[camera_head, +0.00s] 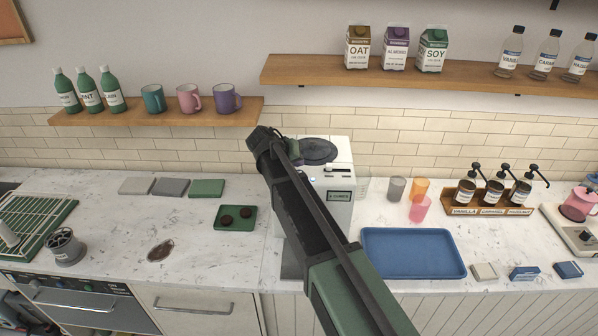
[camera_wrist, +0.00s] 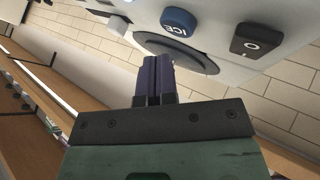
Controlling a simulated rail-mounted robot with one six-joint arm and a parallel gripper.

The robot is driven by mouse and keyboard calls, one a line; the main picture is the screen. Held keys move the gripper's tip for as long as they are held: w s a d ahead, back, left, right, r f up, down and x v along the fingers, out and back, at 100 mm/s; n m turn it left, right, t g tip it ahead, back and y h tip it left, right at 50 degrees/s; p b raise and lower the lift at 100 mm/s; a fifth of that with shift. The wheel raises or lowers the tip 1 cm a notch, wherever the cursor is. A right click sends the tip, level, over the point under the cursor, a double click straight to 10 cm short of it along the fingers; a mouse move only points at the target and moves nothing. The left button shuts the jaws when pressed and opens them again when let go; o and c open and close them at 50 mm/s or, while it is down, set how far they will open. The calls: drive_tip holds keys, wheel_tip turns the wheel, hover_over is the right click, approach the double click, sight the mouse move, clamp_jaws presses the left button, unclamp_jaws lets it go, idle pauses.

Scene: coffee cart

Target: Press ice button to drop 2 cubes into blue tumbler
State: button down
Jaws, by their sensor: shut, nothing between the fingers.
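The white ice machine (camera_head: 341,178) stands on the counter against the wall, partly behind my arm. A small display (camera_head: 339,196) on its front reads "CUBES" after a digit too small to be sure of. I cannot make out a blue tumbler; the machine's lower front is mostly hidden by my arm.
Grey (camera_head: 396,189), orange (camera_head: 419,187) and pink (camera_head: 420,208) tumblers stand right of the machine. A blue tray (camera_head: 414,271) lies in front of them. A syrup rack (camera_head: 487,211) is further right. A green tray (camera_head: 226,225) with dark discs sits left.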

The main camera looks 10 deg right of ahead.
wheel_tip(320, 180, up, 5)
drive_tip(key=p, duration=0.4)
drive_tip(key=shift+f, duration=0.15)
drive_tip(key=shift+f, duration=0.1)
idle(2.0)
drive_tip(key=shift+d, duration=0.25)
drive_tip(key=s+d+r+m+t+y+p, duration=0.3)
drive_tip(key=m+y+p, duration=0.1)
drive_tip(key=m+y, duration=0.1)
drive_tip(key=f+b, duration=0.2)
drive_tip(key=b, duration=0.1)
drive_tip(key=w+a+f+m+t+y+b, duration=0.1)
drive_tip(key=f+b, duration=0.2)
drive_tip(key=w+a+f+m+t+y+b, duration=0.1)
drive_tip(key=f+b, duration=0.2)
drive_tip(key=shift+w+a, duration=0.15)
drive_tip(key=shift+a, duration=0.1)
